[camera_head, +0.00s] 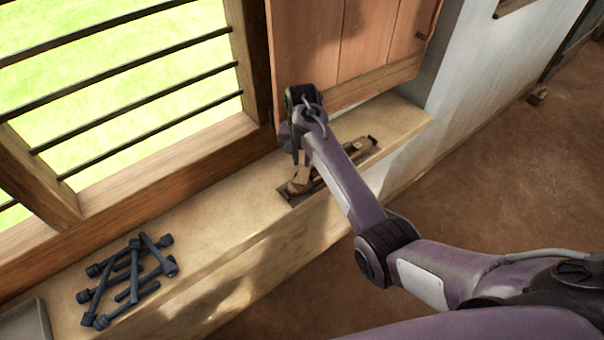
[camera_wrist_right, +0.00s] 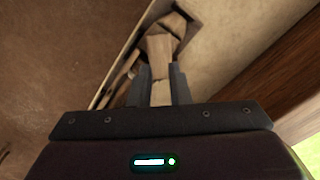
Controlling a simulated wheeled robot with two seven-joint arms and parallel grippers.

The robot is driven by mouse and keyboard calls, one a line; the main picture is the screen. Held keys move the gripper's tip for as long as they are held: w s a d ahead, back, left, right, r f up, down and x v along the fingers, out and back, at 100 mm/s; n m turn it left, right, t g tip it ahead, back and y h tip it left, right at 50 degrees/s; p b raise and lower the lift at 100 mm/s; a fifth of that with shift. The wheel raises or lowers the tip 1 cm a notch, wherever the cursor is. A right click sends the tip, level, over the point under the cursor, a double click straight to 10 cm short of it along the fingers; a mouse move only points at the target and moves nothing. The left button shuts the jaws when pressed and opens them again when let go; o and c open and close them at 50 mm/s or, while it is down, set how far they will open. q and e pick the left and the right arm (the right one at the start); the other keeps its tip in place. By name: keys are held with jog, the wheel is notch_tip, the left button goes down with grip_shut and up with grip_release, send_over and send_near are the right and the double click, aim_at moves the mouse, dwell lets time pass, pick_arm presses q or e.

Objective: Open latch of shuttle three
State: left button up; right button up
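A long dark wooden shuttle (camera_head: 360,148) with a slot along it lies on the window sill below the wooden shutter. My right gripper (camera_head: 300,170) is over its near left end, pointing down. In the right wrist view, the two dark fingers (camera_wrist_right: 161,88) are close together on either side of a pale wooden piece (camera_wrist_right: 158,47), which fills the gap between them. This piece stands up at the shuttle's end; whether it is the latch cannot be told. The shuttle (camera_wrist_right: 125,60) is partly hidden behind the fingers. My left gripper is not in view.
Several dark blue rods with knobbed ends (camera_head: 128,275) lie in a pile on the sill (camera_head: 235,220). A grey tray (camera_head: 25,322) is at the lower left corner. The barred window frame (camera_head: 150,172) and wooden shutter (camera_head: 345,50) border the sill behind. The brown floor at right is mostly clear.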

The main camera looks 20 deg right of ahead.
aim_at(302, 178)
notch_tip(302, 178, down, 8)
jog(key=shift+r, duration=0.15)
dwell(0.3)
grip_shut()
